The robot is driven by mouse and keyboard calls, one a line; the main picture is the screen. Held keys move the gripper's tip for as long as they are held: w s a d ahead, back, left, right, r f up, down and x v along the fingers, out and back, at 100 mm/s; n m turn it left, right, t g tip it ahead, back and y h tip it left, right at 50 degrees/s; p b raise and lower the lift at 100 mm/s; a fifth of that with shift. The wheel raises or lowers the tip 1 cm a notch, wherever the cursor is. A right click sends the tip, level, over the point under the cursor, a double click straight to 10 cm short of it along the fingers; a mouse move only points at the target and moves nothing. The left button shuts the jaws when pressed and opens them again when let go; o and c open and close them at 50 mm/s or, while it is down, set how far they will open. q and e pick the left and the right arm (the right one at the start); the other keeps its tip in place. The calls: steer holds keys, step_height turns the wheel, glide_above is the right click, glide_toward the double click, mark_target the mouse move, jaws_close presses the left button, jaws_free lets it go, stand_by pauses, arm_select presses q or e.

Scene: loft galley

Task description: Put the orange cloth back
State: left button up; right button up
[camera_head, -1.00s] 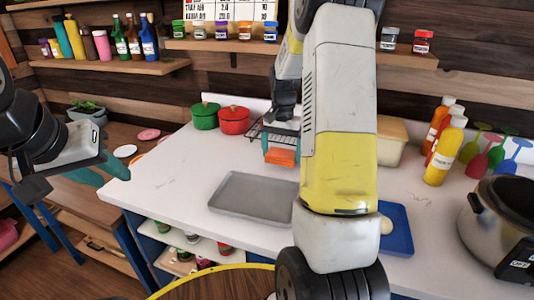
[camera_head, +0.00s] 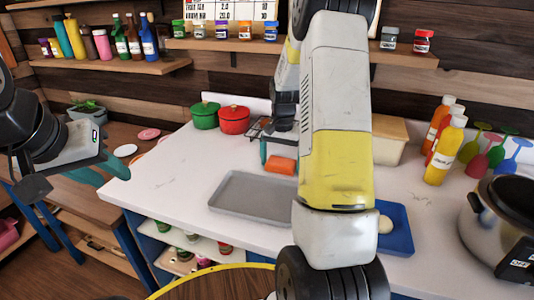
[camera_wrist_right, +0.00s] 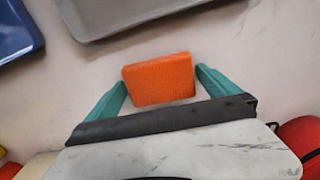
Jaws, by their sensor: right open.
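The orange cloth (camera_head: 281,165) is a small folded block on the white counter, behind the grey tray. In the right wrist view the cloth (camera_wrist_right: 158,80) lies between the fingertips of my right gripper (camera_wrist_right: 162,84). That gripper is open, with a gap at each side of the cloth. My left gripper (camera_head: 103,172) is open and empty, off the counter's left end.
The grey tray (camera_head: 252,197) lies in front of the cloth. A blue board (camera_head: 397,235) lies right. The counter's left part is clear.

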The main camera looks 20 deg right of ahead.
mark_target(281, 162)
step_height(281, 162, up, 12)
steer(key=s+a+r+n+t+y, duration=0.1)
steer(key=s+a+r+n+t, duration=0.25)
steer(key=s+a+r, duration=0.6)
steer(key=s+a+n+t, duration=0.1)
steer(key=s+a+n, duration=0.1)
steer(key=s, duration=0.5)
steer(key=s+a+n+t+y, duration=0.1)
steer(key=s+n, duration=0.1)
steer(key=s, duration=0.5)
steer(key=shift+s+a+r+t, duration=0.2)
steer(key=shift+a+r+t, duration=0.05)
steer(key=shift+a+t, duration=0.1)
